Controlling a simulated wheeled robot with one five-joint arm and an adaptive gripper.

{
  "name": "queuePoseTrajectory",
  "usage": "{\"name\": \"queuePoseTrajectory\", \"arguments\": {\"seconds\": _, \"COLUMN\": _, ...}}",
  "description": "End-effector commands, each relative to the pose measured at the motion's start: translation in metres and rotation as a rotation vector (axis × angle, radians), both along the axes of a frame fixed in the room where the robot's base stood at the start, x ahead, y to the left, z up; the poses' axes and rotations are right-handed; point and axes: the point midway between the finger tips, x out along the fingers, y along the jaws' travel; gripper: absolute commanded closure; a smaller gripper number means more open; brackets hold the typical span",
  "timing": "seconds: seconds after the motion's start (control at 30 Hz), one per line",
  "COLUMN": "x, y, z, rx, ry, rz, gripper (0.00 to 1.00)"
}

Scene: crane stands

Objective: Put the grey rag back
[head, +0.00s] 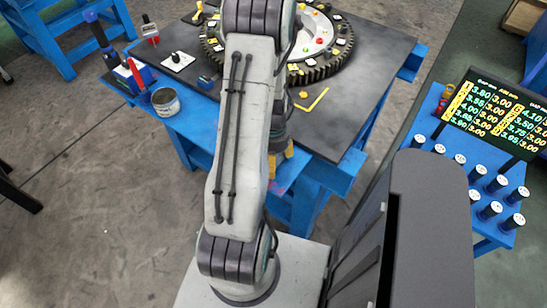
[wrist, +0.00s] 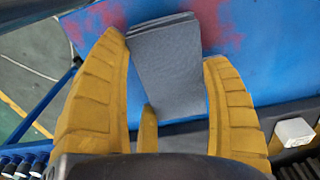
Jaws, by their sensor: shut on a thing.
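The grey rag (wrist: 168,75) is a folded flat piece, seen in the wrist view between the yellow fingers of my gripper (wrist: 165,48). My gripper is shut on it. The rag's far end reaches past the fingertips, over a blue surface with worn red patches (wrist: 225,40). I cannot tell whether the rag touches that surface. In the head view my arm hides most of the gripper; only a bit of yellow finger (head: 287,152) shows by the near edge of the dark-topped blue bench (head: 365,105). The rag is hidden there.
A toothed ring (head: 342,55) with small parts lies on the bench. A tin (head: 165,103) and a red-handled tool (head: 135,75) are at its left. At right, a blue stand (head: 440,130) holds a number board (head: 495,110) and several dark cylinders (head: 478,175).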

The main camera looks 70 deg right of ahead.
Motion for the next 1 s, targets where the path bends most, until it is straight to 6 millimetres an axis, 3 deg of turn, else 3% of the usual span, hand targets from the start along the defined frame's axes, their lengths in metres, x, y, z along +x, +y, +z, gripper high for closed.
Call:
{"name": "queuePoseTrajectory", "arguments": {"seconds": 0.47, "x": -0.0001, "y": -0.0001, "z": -0.0056, "rx": 0.000, "ry": 0.000, "rz": 0.000, "gripper": 0.57}}
{"name": "queuePoseTrajectory", "arguments": {"seconds": 0.5, "x": -0.0001, "y": 0.0000, "z": -0.0044, "rx": 0.000, "ry": 0.000, "rz": 0.000, "gripper": 0.23}}
{"name": "queuePoseTrajectory", "arguments": {"seconds": 0.77, "x": -0.0001, "y": 0.0000, "z": -0.0040, "rx": 0.000, "ry": 0.000, "rz": 0.000, "gripper": 0.00}}
{"name": "queuePoseTrajectory", "arguments": {"seconds": 1.0, "x": -0.0001, "y": 0.0000, "z": -0.0036, "rx": 0.000, "ry": 0.000, "rz": 0.000, "gripper": 0.00}}
